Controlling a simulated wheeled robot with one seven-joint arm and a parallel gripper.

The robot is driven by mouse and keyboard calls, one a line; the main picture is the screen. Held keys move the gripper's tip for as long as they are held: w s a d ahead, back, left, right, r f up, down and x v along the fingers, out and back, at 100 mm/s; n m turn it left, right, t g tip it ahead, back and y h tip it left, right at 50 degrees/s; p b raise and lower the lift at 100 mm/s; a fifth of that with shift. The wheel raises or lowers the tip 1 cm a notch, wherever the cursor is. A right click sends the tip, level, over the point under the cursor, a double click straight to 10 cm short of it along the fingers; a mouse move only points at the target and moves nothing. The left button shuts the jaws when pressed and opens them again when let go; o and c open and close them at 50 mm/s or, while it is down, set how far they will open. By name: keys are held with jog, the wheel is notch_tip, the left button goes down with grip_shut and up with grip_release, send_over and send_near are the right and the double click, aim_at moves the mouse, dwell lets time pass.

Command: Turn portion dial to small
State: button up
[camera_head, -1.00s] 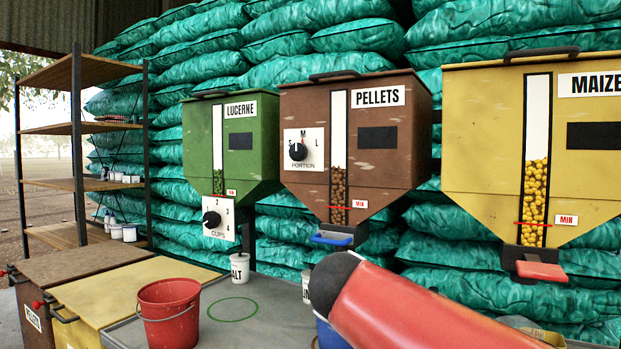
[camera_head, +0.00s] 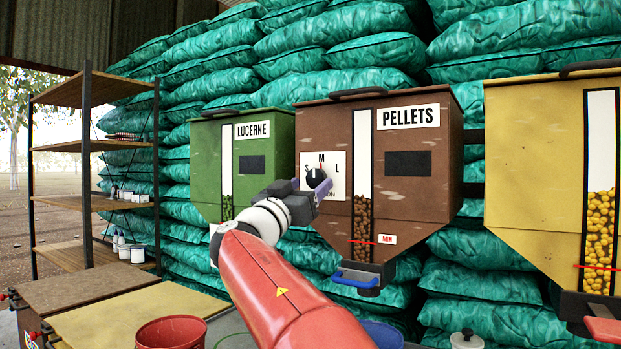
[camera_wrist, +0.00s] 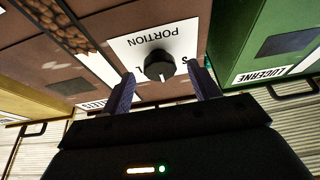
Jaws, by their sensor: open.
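The portion dial (camera_head: 314,178) is a black knob on a white plate on the brown PELLETS hopper (camera_head: 440,170). S is at left, M on top and L at right; its pointer is up at M. My gripper (camera_head: 309,188) is in front of the plate, partly hiding the dial and the word PORTION. In the wrist view, upside down, the dial (camera_wrist: 159,65) shows between the two open purple fingers of my gripper (camera_wrist: 160,74), with a finger to each side. I cannot tell whether either finger touches it.
The green LUCERNE hopper (camera_head: 270,135) stands left of the PELLETS hopper, the yellow hopper (camera_head: 540,160) at right. A blue chute handle (camera_head: 355,282) is below the PELLETS hopper. A red bucket (camera_head: 170,333) stands lower left, by the shelf rack (camera_head: 90,200).

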jog(key=shift+w+d+r, duration=0.25)
jog(key=shift+w+d, duration=0.1)
jog(key=shift+w, duration=0.2)
jog(key=c, duration=0.9)
